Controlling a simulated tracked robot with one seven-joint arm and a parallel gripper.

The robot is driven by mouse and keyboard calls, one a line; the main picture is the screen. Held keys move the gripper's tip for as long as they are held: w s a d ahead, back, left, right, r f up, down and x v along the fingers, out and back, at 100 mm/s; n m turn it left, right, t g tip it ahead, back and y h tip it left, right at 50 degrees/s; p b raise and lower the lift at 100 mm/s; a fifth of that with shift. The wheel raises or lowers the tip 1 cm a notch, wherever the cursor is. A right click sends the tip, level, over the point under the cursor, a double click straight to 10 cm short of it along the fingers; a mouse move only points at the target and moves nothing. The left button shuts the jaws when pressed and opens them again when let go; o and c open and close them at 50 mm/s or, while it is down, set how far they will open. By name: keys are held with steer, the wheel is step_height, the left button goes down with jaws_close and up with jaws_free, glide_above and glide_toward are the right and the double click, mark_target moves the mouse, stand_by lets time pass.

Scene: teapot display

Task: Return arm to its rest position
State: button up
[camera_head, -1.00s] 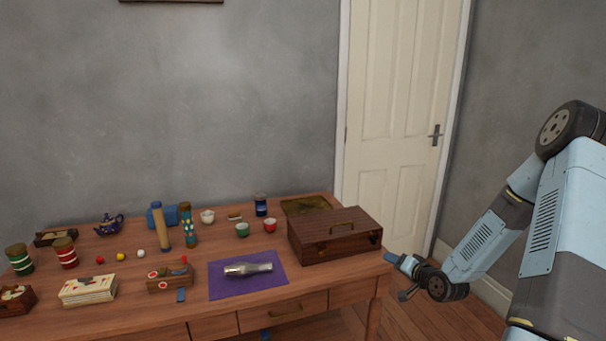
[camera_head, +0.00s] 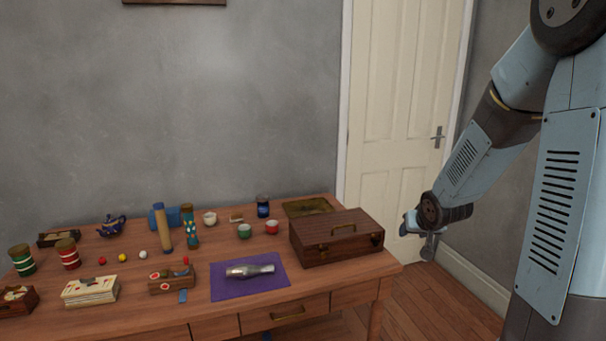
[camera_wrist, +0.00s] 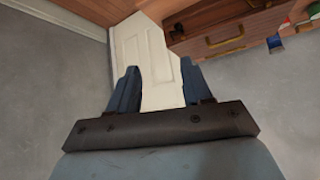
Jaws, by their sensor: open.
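My gripper (camera_wrist: 158,90) is open and empty in the wrist view, with its two dark blue fingers apart and the white door behind them. In the head view my gripper (camera_head: 420,240) is at the right, beyond the right edge of the table and in front of the lower door. It is turned partly away there, and its fingers are partly hidden by the wrist. It touches nothing that I can see.
The wooden table (camera_head: 345,288) holds a brown wooden box (camera_head: 320,250) at its right end, nearest my gripper. A purple mat (camera_head: 225,289) bears a metallic object (camera_head: 250,270). Cups, a blue teapot (camera_head: 111,226) and tins stand left. The white door (camera_head: 395,120) is behind.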

steer(key=s+a+r+g, duration=0.1)
steer(key=s+a+r, duration=0.1)
steer(key=s+r, duration=0.4)
steer(key=s+a+r+g, duration=0.1)
steer(key=s+r, duration=0.5)
steer(key=s, duration=0.7)
steer(key=s+a+r+n+g, duration=0.1)
steer(key=s+a+r, duration=0.3)
steer(key=s, duration=0.6)
steer(key=shift+s+r, duration=0.15)
steer(key=shift+r, duration=0.8)
steer(key=shift+a, duration=0.1)
